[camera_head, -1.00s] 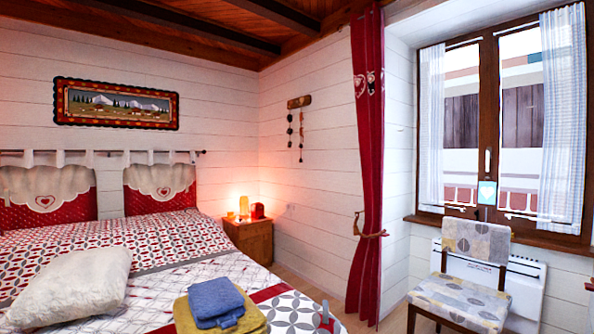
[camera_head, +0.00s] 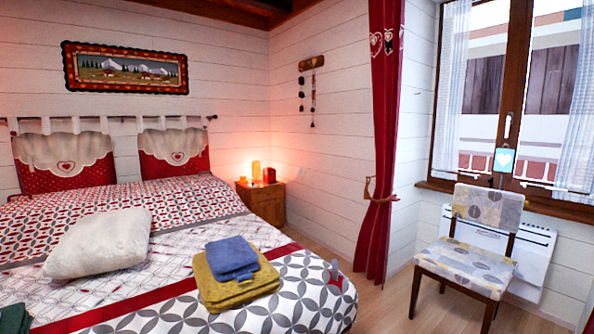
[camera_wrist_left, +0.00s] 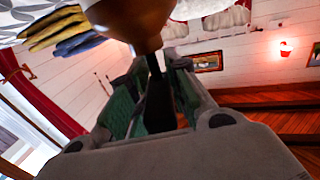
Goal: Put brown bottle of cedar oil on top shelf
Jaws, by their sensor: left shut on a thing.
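The brown bottle (camera_wrist_left: 130,20) shows at the top of the left wrist view as a smooth brown, rounded shape, cut off by the frame edge. My left gripper (camera_wrist_left: 155,75) is shut on it, and its fingers with green inner sides reach up to the bottle's narrower end. The label and the rest of the bottle are out of view. No top shelf can be made out in either view. My right gripper is not in view.
A bed (camera_head: 180,318) with folded towels (camera_head: 238,290) and a white cushion (camera_head: 98,242) fills the left and front. A nightstand (camera_head: 266,203) with a lit lamp stands behind it. A chair (camera_head: 470,265) stands by the window. Wooden floor (camera_head: 385,305) is clear between bed and chair.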

